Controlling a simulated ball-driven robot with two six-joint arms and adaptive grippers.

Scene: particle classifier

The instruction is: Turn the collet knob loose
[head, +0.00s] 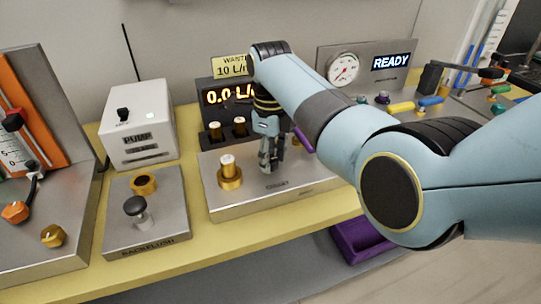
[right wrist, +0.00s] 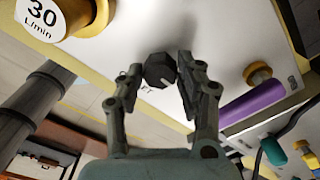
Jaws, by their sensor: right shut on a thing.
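In the head view my right gripper (head: 270,163) points down at the metal block (head: 235,206), behind the COLLET label (head: 277,184). The knob is hidden by the fingers there. My left gripper is not in view.
A brass fitting with a white top (head: 229,177) stands left of my right gripper; its top reads 30 L/min in the wrist view. A purple piece (head: 302,140) is to the right. The flow display (head: 228,96) is behind. A pump box (head: 138,125) and backflush panel (head: 165,222) are left.

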